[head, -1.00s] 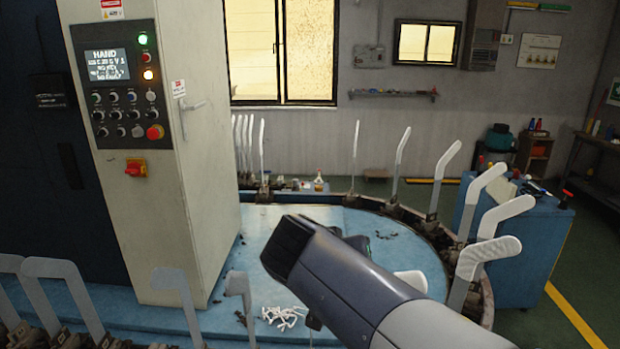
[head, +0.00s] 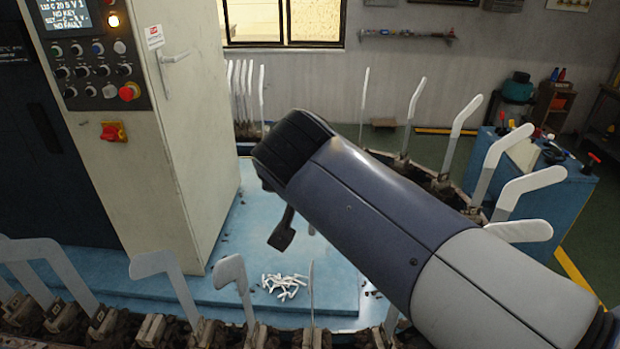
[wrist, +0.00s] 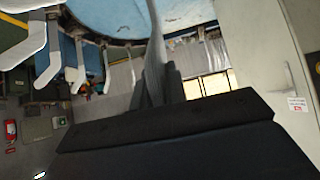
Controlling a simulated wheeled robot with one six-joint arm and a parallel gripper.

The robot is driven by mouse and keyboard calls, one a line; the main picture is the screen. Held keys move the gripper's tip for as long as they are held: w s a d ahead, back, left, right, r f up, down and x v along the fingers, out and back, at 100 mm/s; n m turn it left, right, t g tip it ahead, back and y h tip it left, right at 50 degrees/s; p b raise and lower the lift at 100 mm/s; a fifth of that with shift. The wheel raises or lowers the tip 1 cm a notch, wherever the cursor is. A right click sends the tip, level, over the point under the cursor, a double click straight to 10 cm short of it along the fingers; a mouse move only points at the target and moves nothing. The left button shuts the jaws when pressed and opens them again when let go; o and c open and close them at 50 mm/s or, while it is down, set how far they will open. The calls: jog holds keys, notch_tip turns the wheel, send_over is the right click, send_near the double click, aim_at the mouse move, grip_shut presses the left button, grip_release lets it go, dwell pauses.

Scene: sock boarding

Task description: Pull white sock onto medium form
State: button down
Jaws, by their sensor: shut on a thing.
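In the wrist view my gripper (wrist: 170,78) is shut on a thin, pale, ribbed cloth seen nearly edge-on, which looks like the white sock (wrist: 153,50). The sock stretches away from the dark fingers toward the top of the picture. Foot-shaped forms stand upright around the blue round platform: bare grey ones (head: 232,272) at the front and white ones (head: 495,160) on the right. One form (head: 311,290) shows edge-on below my arm. I cannot tell which form is the medium one.
A tall cream machine cabinet (head: 195,150) with a control panel stands close on the left. A pile of small white pieces (head: 285,285) lies on the blue platform (head: 235,297). A blue cart (head: 570,195) with tools stands at the right.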

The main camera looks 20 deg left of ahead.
notch_tip(320, 180, down, 6)
jog(key=b, duration=0.6)
jog(key=shift+r, duration=0.1)
jog(key=shift+b, duration=0.45)
dwell(1.6)
